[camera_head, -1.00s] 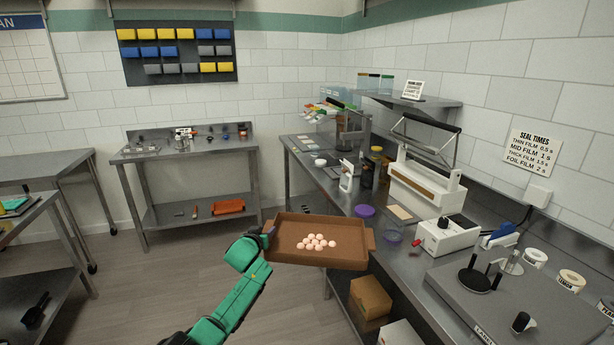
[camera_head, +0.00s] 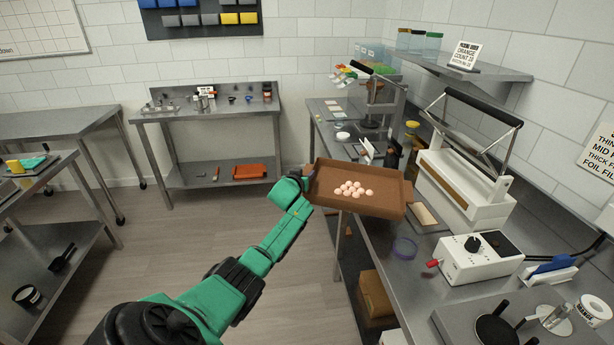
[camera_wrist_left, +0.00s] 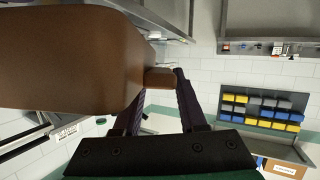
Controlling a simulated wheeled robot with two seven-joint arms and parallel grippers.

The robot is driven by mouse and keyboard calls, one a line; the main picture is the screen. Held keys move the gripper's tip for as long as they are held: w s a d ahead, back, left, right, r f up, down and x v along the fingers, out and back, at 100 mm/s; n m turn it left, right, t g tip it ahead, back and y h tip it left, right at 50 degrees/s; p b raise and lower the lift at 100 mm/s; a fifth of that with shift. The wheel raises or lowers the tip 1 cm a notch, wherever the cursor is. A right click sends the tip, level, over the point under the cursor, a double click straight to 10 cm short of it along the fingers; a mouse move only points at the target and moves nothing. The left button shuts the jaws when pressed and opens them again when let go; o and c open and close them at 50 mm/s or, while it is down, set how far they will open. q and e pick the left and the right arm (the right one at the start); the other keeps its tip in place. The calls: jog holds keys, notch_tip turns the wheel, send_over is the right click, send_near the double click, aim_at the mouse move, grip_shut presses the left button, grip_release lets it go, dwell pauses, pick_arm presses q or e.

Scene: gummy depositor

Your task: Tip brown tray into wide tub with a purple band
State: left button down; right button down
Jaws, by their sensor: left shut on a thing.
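The brown tray (camera_head: 385,208) is held up near the front edge of the steel counter and looks roughly level. Several pale pink-orange gummies (camera_head: 352,189) lie heaped in its middle. My left gripper (camera_head: 308,181) is shut on the tray's left handle. In the left wrist view my fingers (camera_wrist_left: 184,92) close on the handle (camera_wrist_left: 159,78), and the tray's underside (camera_wrist_left: 75,60) fills the upper left. My right gripper is out of view.
A large white press (camera_head: 462,185) stands behind. A pale card (camera_head: 424,215) lies beside the tray's right end. Boxes (camera_head: 374,295) sit below the counter. Floor at left is clear.

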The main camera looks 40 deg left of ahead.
pick_arm(q)
jog(key=shift+d+r, duration=0.2)
jog(key=shift+r, duration=0.35)
jog(key=shift+w+d+r, duration=0.15)
jog(key=shift+d+r, duration=0.15)
jog(key=shift+r, duration=0.25)
jog(key=shift+d+r+m+t+y, duration=0.15)
jog(key=shift+r+m+t+y, duration=0.15)
jog(key=shift+r, duration=0.1)
jog(key=r, duration=0.1)
jog(key=d+r, duration=0.1)
jog(key=shift+s+r+m+t+y, duration=0.3)
jog(key=shift+r, duration=0.05)
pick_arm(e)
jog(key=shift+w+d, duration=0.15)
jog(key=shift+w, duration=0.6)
pick_arm(q)
jog(key=shift+a, duration=0.1)
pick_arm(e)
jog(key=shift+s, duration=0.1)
